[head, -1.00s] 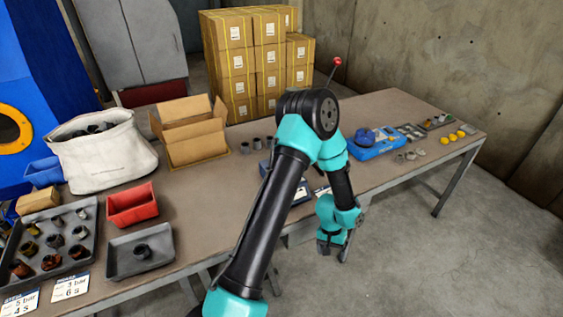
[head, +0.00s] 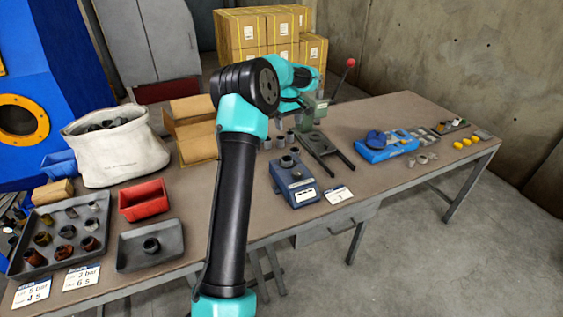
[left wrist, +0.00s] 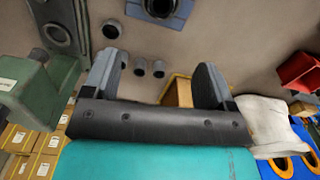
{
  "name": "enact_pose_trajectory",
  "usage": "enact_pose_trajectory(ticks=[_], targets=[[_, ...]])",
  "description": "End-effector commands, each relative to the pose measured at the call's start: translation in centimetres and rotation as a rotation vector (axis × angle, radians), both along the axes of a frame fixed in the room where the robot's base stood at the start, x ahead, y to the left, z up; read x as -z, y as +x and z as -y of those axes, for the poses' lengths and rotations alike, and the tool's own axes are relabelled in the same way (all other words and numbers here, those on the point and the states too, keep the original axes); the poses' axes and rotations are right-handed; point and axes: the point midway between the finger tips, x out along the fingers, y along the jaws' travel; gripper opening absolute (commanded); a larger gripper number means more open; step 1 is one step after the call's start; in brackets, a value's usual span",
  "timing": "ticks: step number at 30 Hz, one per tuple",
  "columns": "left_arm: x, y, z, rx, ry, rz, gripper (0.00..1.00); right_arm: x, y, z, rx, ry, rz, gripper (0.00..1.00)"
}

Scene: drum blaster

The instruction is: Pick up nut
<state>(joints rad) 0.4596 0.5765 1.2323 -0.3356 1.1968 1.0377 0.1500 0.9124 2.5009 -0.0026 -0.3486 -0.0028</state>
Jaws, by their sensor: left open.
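No single nut stands out clearly as the task's nut. Small grey cylindrical pieces (head: 281,140) stand on the table behind the blue scale; several show in the left wrist view (left wrist: 140,66), two of them between the fingers. Another dark ring (head: 151,245) lies in the small grey tray (head: 130,262). My left gripper (left wrist: 158,78) is open and empty above the table; in the head view it is mostly hidden behind my arm. My right gripper is not in view.
A green press (head: 312,142) with a red-knobbed lever stands beside the left gripper. A white bag (head: 125,155), a red bin (head: 144,202), a cardboard box (head: 195,150) and a large tray of fittings (head: 48,215) are at left. A blue case (head: 380,152) is at right.

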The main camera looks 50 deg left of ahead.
Motion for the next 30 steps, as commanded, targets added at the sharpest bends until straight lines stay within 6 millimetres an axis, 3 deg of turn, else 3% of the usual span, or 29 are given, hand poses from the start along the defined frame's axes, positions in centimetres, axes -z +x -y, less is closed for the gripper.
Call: enact_pose_trajectory(ticks=[14,30], targets=[[0.1,-0.1,-0.4,-0.015,0.003,0.002,0.79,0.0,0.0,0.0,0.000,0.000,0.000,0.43],[8.7,-0.2,-0.4,-0.015,0.001,0.001,0.79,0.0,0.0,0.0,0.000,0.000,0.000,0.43]])
